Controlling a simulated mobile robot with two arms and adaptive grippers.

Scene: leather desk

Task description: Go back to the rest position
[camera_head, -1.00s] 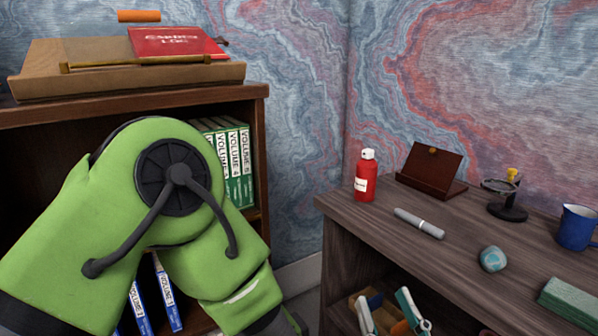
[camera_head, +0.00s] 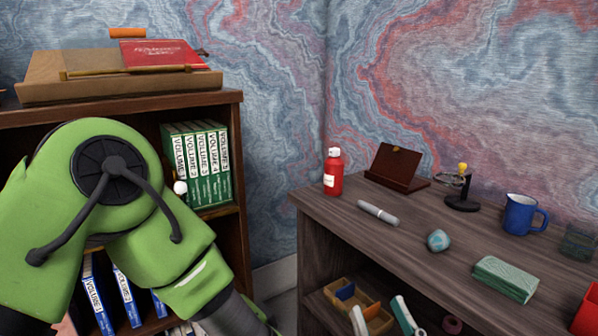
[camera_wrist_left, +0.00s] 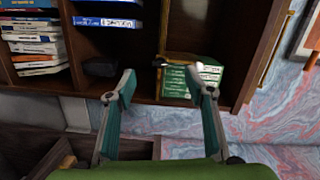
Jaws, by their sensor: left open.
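My left arm (camera_head: 130,215), green with a black round joint, crosses the left of the head view in front of the bookcase (camera_head: 240,150).
The desk (camera_head: 400,240) holds a red bottle (camera_head: 333,172), grey marker (camera_head: 378,212), blue mug (camera_head: 522,214), teal stone (camera_head: 438,240) and green block (camera_head: 505,278). Green volumes (camera_head: 205,160) stand in the bookcase.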

